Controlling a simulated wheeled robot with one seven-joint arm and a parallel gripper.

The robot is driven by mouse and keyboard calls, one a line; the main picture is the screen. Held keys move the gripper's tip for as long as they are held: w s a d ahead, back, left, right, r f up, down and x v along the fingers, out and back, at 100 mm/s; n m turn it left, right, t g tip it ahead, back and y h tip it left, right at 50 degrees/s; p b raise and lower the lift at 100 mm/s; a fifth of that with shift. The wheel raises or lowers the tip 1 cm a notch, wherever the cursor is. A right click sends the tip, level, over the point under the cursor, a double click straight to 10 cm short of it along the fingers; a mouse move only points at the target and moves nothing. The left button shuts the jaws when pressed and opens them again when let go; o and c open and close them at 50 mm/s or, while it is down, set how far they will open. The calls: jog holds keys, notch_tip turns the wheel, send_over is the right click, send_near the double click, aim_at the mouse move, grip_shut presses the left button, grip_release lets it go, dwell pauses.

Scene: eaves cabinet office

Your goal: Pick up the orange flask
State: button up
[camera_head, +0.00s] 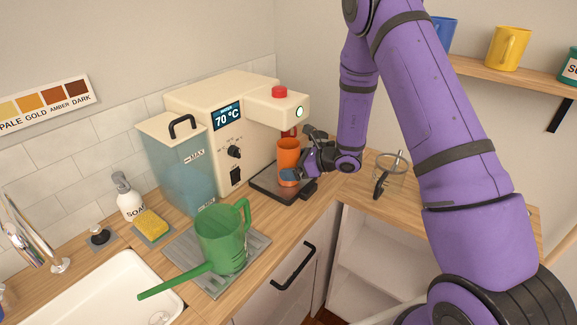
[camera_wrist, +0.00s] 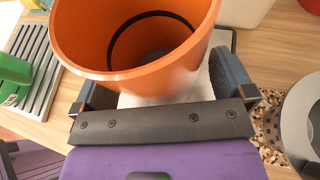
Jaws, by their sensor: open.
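The orange flask (camera_head: 288,152) stands upright on the dark drip tray (camera_head: 276,188) of the cream coffee machine, below its spout. My gripper (camera_head: 296,174) is low beside the flask and hides part of its lower body. In the wrist view the flask (camera_wrist: 75,35) fills the upper left, its wide open mouth facing the camera. My gripper's fingers (camera_wrist: 162,84) are open, one on each side of the flask. Whether either finger touches it I cannot tell.
The coffee machine (camera_head: 197,104) rises behind and left of the flask, with its blue tank (camera_head: 185,170). A green watering can (camera_head: 222,242) stands on a grey mat to the left. A glass vessel with a dark handle (camera_head: 391,172) stands on the right counter.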

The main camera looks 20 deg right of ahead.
jog(key=c, duration=1.1)
jog(key=shift+r, duration=0.35)
